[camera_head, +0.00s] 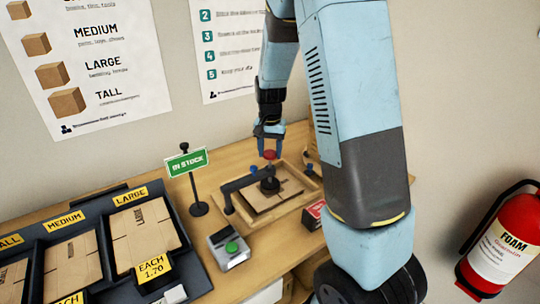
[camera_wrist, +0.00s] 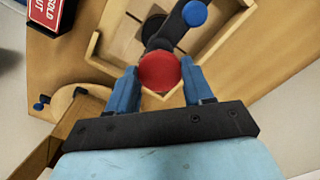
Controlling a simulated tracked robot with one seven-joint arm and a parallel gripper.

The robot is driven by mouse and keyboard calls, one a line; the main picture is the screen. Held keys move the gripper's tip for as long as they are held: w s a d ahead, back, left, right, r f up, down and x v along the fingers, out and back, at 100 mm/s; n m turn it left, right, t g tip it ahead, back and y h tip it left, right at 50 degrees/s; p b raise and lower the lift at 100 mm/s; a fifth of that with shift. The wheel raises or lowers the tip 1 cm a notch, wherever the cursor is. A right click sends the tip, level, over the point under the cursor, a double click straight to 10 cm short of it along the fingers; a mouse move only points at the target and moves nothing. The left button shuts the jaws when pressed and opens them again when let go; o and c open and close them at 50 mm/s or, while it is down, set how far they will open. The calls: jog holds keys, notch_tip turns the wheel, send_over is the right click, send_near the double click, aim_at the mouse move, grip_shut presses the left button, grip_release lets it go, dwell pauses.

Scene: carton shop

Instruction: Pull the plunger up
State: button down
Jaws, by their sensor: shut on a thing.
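The plunger has a red knob (camera_wrist: 160,72), seen close up in the wrist view between the two blue fingers of my gripper (camera_wrist: 150,88). In the head view the red knob (camera_head: 270,155) shows just under my gripper (camera_head: 269,146), above a black arm (camera_head: 240,184) and a black round pad (camera_head: 269,185). The pad is over a flat brown carton (camera_head: 273,201) in a wooden tray (camera_head: 250,222). My gripper is shut on the red knob from above. The plunger's rod is mostly hidden by the knob in the wrist view.
A green IN STOCK sign (camera_head: 187,162) stands left of the tray. A grey box with a green button (camera_head: 231,248) is in front. A black rack (camera_head: 95,245) of flat cartons fills the lower left. A red SOLD OUT sign (camera_wrist: 46,14) is near the tray.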

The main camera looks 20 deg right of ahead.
jog(key=shift+w+r, duration=0.1)
jog(key=shift+r, duration=1.75)
jog(key=c, duration=0.8)
grip_release()
jog(key=shift+r, duration=0.1)
jog(key=o, duration=0.4)
jog(key=shift+c, duration=0.2)
notch_tip(320, 180, up, 14)
jog(key=shift+f, duration=0.25)
jog(key=s+r+n+t, duration=0.2)
jog(key=s+r, duration=0.1)
jog(key=s, duration=1.1)
jog(key=s+r+n+t, duration=0.3)
jog(key=s, duration=1.1)
jog(key=shift+n+t, duration=0.3)
